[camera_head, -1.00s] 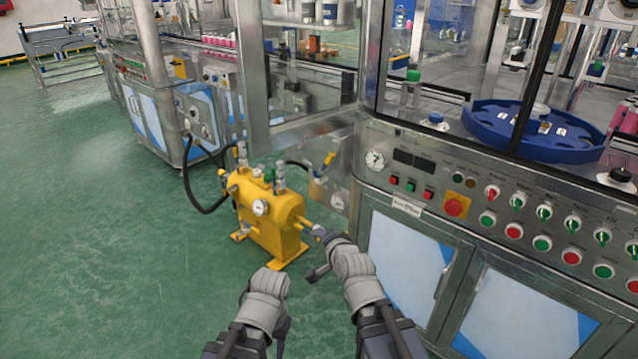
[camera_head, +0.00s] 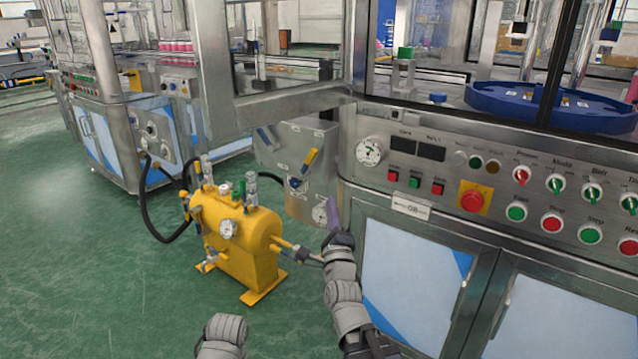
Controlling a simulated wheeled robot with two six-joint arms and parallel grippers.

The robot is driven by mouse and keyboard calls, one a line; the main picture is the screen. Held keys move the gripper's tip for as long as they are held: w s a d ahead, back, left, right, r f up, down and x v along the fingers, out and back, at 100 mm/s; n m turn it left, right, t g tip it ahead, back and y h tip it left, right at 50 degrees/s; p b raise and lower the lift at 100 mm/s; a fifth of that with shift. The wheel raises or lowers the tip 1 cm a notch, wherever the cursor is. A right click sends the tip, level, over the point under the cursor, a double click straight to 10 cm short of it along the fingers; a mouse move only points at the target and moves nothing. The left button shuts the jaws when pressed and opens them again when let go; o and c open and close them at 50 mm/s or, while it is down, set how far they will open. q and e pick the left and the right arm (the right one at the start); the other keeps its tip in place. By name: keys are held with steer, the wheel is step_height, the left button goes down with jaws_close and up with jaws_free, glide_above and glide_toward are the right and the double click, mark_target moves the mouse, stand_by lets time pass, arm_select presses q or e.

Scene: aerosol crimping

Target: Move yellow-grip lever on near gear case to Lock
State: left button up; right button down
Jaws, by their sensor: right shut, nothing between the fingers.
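The grey gear case (camera_head: 325,150) is mounted on the machine's side at the centre. Its yellow-grip lever (camera_head: 311,160) slants up and to the right from a dark blue pivot on the front face. The Lock marking is too small to read. My right gripper (camera_head: 338,241) is shut and empty, below and to the right of the lever and apart from it. Its fingers are dark and hard to make out. My left wrist shows at the bottom edge, but its gripper cannot be seen.
A yellow tank (camera_head: 245,258) with gauges and valves stands on the green floor, left of my right gripper. A purple shape (camera_head: 333,213) lies just above that gripper. A round gauge (camera_head: 320,214) sits low on the case. The button panel (camera_head: 450,180) and cabinet doors are right.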

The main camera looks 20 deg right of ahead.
steer(key=p, duration=0.4)
glide_toward(310, 162)
steer(key=w+d+r, duration=0.1)
steer(key=w+d, duration=0.3)
steer(key=d, duration=0.1)
steer(key=shift+w+a+r+p, duration=0.7)
steer(key=shift+w+a+r, duration=0.3)
